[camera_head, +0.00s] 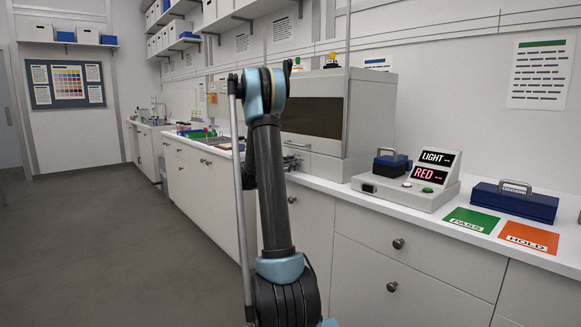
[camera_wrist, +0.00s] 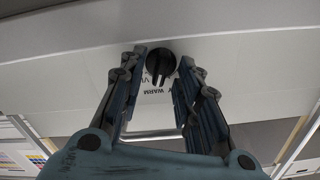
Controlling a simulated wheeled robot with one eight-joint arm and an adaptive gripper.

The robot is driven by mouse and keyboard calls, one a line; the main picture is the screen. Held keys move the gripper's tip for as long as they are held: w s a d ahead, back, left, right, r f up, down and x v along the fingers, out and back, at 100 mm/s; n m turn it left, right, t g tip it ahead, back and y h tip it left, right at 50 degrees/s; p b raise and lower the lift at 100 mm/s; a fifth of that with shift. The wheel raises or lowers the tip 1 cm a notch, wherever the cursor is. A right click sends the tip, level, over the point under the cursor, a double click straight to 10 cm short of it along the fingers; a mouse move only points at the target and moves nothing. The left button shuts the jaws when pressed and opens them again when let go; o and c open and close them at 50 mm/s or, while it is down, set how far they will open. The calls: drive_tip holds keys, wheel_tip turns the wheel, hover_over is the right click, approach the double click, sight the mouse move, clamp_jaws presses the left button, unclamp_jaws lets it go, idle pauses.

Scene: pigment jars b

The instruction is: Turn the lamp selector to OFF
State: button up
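The lamp selector (camera_wrist: 160,65) is a round black knob with a raised grip bar, on a pale panel in the wrist view. Printed letters beside it include "WARM"; other labels are partly hidden or too small to read. My gripper (camera_wrist: 162,56) is open, with one finger on each side of the knob. Gaps show between the fingers and the knob, so I see no grip on it. In the head view, my arm stands in front of a grey cabinet (camera_head: 357,112) with a dark window; the knob and gripper cannot be made out there.
On the white counter right of the cabinet stand a device (camera_head: 408,192) with lit "LIGHT" and "RED" displays, a blue block with a handle (camera_head: 514,203), a green PASS card (camera_head: 472,219) and an orange HOLD card (camera_head: 528,238). Drawers line the front. The floor at left is clear.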

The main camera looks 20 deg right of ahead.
clamp_jaws()
drive_tip(key=shift+n, duration=0.4)
drive_tip(key=n, duration=0.2)
drive_tip(key=shift+w+n, duration=0.15)
drive_tip(key=shift+n, duration=0.25)
drive_tip(key=n, duration=0.4)
drive_tip(key=shift+w+a+n, duration=0.15)
drive_tip(key=shift+w+n, duration=0.05)
drive_tip(key=shift+n, duration=0.1)
drive_tip(key=n, duration=0.4)
drive_tip(key=shift+w+n, duration=0.2)
drive_tip(key=shift+n, duration=0.1)
drive_tip(key=shift+a+f+n, duration=0.1)
drive_tip(key=shift+n, duration=1.4)
